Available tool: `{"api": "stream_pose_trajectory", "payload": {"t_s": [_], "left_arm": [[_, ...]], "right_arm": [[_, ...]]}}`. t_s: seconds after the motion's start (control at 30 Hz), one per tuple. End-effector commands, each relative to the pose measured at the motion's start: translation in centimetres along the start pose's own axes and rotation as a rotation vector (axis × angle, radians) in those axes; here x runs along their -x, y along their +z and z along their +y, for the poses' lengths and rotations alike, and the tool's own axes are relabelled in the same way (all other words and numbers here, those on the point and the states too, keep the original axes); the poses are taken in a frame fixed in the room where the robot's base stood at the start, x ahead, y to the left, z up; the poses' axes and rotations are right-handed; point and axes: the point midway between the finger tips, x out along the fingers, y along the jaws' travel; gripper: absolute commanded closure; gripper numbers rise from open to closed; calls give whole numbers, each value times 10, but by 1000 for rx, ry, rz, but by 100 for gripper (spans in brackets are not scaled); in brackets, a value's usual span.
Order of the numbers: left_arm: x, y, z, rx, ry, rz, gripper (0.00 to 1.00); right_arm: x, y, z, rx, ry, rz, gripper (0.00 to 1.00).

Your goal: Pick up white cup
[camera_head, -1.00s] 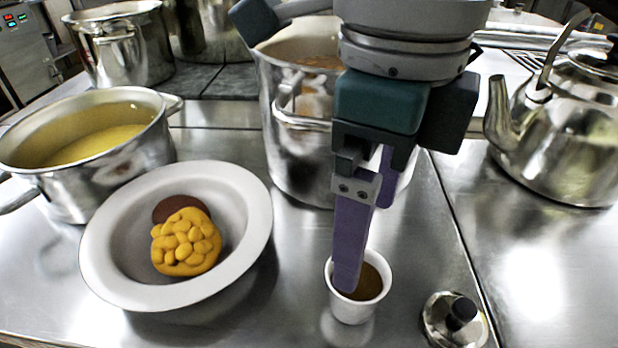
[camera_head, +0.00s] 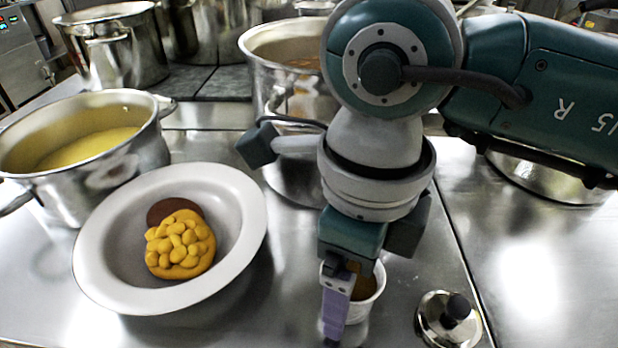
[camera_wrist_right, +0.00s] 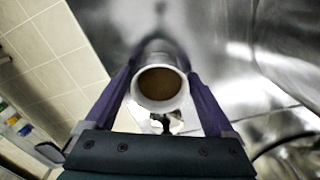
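The white cup (camera_head: 364,308) stands upright on the steel counter, right of the large white bowl, with brown liquid inside. My right gripper (camera_head: 346,312) reaches down over it and hides part of its rim. One purple finger is in front of the cup at its left; the other is mostly hidden. In the right wrist view the cup (camera_wrist_right: 160,106) sits between the two spread fingers of my right gripper (camera_wrist_right: 160,76). The fingers are very near its sides; whether they touch is unclear. My left gripper is not in view.
The large white bowl (camera_head: 92,248) holds yellow and brown food. A pot of yellow soup (camera_head: 95,180) stands behind it at left. Another large pot (camera_head: 262,90) is behind my right arm. A small lid with a black knob (camera_head: 448,318) lies right of the cup.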

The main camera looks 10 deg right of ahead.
Motion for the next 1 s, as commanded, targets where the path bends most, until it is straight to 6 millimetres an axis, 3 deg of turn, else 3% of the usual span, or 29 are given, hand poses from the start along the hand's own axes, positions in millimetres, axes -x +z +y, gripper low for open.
{"api": "stream_pose_trajectory", "payload": {"t_s": [0.07, 0.7, 1.0], "left_arm": [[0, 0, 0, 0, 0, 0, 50], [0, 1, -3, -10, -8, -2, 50], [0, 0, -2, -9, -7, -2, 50]], "right_arm": [[0, 0, 0, 0, 0, 0, 21], [1, 0, 0, 0, 0, -1, 93], [3, 1, 0, 0, -1, -3, 96]]}}
